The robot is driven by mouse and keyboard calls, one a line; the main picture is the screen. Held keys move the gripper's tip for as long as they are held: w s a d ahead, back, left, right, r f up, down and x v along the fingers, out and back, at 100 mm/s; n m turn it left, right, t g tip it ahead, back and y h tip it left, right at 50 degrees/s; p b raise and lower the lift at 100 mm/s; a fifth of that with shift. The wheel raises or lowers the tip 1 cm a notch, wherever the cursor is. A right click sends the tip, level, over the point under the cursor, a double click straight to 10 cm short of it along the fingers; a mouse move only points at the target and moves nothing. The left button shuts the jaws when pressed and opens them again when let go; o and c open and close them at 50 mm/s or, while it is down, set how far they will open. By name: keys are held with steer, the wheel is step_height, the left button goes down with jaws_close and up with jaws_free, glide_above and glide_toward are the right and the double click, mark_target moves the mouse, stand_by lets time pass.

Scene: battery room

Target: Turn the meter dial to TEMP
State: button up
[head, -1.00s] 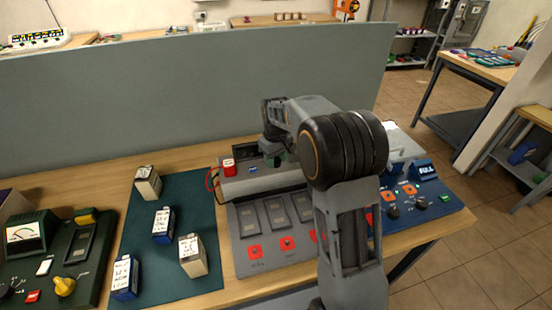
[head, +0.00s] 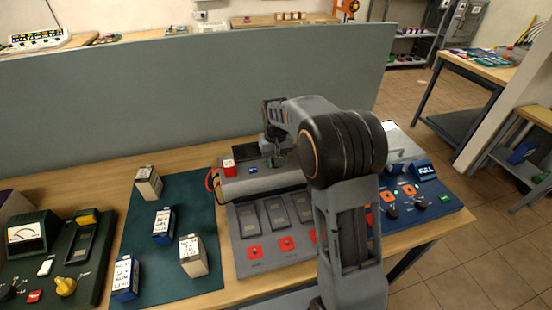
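The green meter (head: 34,234) stands at the far left of the bench in the head view, with a white needle display. A yellow knob (head: 65,286) sits on its panel, and a black dial (head: 8,290) is partly cut off by the left picture edge. Labels around them are too small to read. My gripper (head: 272,155) is well to the right of the meter, over a grey unit (head: 262,184) at the back of the bench. My arm partly hides it, and its fingertips are too small to judge.
A dark green mat (head: 190,284) with several battery boxes (head: 163,226) lies between the meter and the grey unit. A grey panel with red buttons (head: 255,252) is in front, a blue panel (head: 432,207) at right. A tall grey partition (head: 150,105) stands behind.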

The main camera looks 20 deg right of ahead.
steer(key=m, duration=0.4)
steer(key=shift+m, duration=0.4)
steer(key=m, duration=0.4)
steer(key=shift+m, duration=0.3)
steer(key=m, duration=0.4)
steer(key=shift+p, duration=0.35)
steer(key=shift+m, duration=2)
steer(key=o, duration=0.9)
steer(key=shift+o, duration=0.2)
